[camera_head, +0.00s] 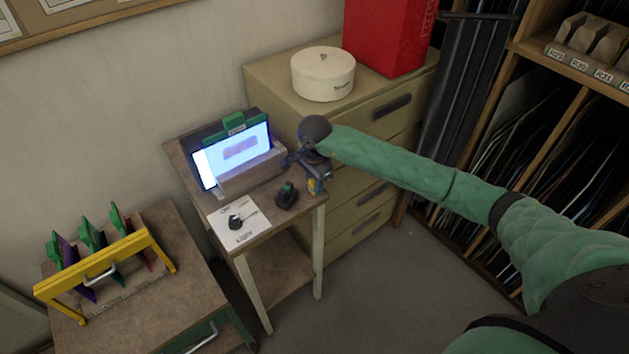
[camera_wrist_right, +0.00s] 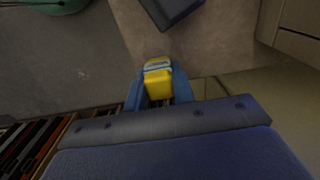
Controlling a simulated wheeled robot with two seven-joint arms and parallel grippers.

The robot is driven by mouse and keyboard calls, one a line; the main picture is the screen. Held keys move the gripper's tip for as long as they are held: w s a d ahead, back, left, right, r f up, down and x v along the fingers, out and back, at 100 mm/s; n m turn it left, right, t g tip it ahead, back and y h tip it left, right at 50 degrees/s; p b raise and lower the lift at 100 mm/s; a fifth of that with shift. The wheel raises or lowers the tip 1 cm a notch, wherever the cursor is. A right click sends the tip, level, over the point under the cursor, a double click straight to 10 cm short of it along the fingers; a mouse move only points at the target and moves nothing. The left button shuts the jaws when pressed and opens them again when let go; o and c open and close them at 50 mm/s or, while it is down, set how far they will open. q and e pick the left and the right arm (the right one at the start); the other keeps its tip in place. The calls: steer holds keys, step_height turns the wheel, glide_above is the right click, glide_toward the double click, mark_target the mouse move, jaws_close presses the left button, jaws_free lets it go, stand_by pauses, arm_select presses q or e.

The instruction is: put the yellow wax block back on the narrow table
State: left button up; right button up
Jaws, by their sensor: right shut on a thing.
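The yellow wax block (camera_wrist_right: 158,84) is between the fingers of my right gripper (camera_wrist_right: 160,92) in the right wrist view, with a pale band across its end. In the head view the block (camera_head: 312,186) shows as a small yellow patch below my right gripper (camera_head: 313,180), at the right edge of the narrow table (camera_head: 262,240). The wrist view has the block over or close to the tabletop edge; I cannot tell whether it touches the top. My left gripper is not in view.
On the narrow table stand a lit screen (camera_head: 240,150), a small dark object (camera_head: 287,195) close to the gripper, and a white sheet (camera_head: 250,226) with a black piece. A drawer cabinet (camera_head: 370,155) is behind. A yellow-framed rack (camera_head: 105,268) stands on the lower left table.

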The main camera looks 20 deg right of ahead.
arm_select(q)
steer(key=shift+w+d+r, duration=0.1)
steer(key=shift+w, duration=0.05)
arm_select(e)
steer(key=shift+f, duration=0.1)
steer(key=o, duration=1)
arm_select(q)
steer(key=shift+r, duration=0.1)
arm_select(e)
steer(key=shift+r, duration=0.4)
step_height(320, 180, up, 10)
steer(key=b, duration=0.4)
steer(key=shift+r, duration=0.2)
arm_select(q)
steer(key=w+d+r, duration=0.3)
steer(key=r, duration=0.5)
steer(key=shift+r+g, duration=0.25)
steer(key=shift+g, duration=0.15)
arm_select(e)
steer(key=shift+r, duration=0.5)
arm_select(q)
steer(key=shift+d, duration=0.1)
